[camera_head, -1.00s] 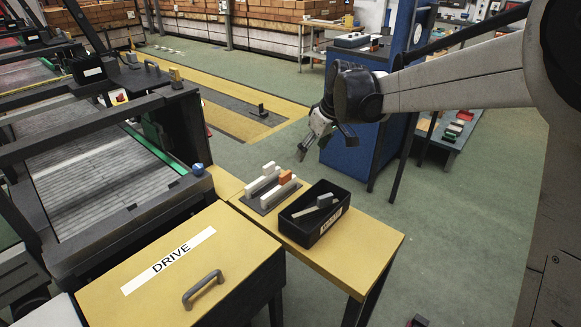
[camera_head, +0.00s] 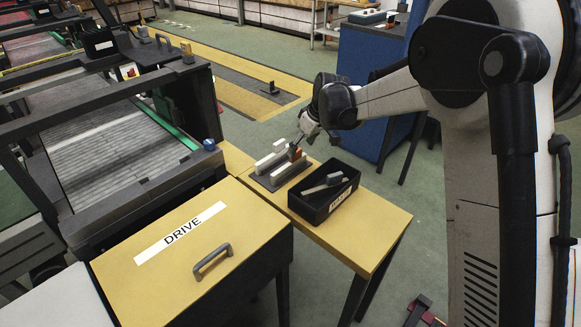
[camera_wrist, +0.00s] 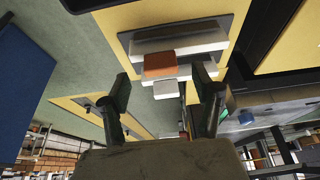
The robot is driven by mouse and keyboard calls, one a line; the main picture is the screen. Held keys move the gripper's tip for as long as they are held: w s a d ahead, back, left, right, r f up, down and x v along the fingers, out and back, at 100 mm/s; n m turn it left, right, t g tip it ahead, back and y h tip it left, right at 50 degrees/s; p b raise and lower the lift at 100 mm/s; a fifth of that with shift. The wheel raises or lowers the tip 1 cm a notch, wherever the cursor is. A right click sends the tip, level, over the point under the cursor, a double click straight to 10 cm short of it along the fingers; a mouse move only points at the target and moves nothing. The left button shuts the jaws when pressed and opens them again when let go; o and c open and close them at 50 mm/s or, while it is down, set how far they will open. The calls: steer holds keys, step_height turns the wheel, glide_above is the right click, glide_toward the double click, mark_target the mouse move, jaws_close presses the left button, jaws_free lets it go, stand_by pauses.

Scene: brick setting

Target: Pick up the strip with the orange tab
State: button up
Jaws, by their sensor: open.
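The strip's orange tab (camera_head: 297,154) shows at the right side of a dark rack on the yellow table, next to white strips (camera_head: 271,160). My gripper (camera_head: 298,142) is just above and behind it and partly covers it. In the wrist view the orange tab (camera_wrist: 160,64) lies ahead of my open gripper (camera_wrist: 164,88), in line with the gap between the fingers. A white tab (camera_wrist: 171,90) shows just below it there. Nothing is seen held. The rest of the strip under the orange tab is hard to make out.
A black bin (camera_head: 309,215) holding a grey and pale piece (camera_head: 326,184) stands right of the rack (camera_head: 256,179). A yellow DRIVE box (camera_head: 180,250) with a handle is in front. A conveyor frame is at the left, a blue cabinet (camera_head: 365,60) behind.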

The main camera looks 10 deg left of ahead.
mark_target(289, 165)
steer(key=shift+a+x, duration=0.15)
steer(key=shift+x, duration=1.2)
steer(key=shift+a+x, duration=0.15)
steer(key=shift+x, duration=1.15)
steer(key=shift+w+r, duration=0.1)
steer(key=shift+r, duration=0.05)
steer(key=shift+c, duration=0.4)
steer(key=c, duration=1.2)
steer(key=shift+r, duration=0.1)
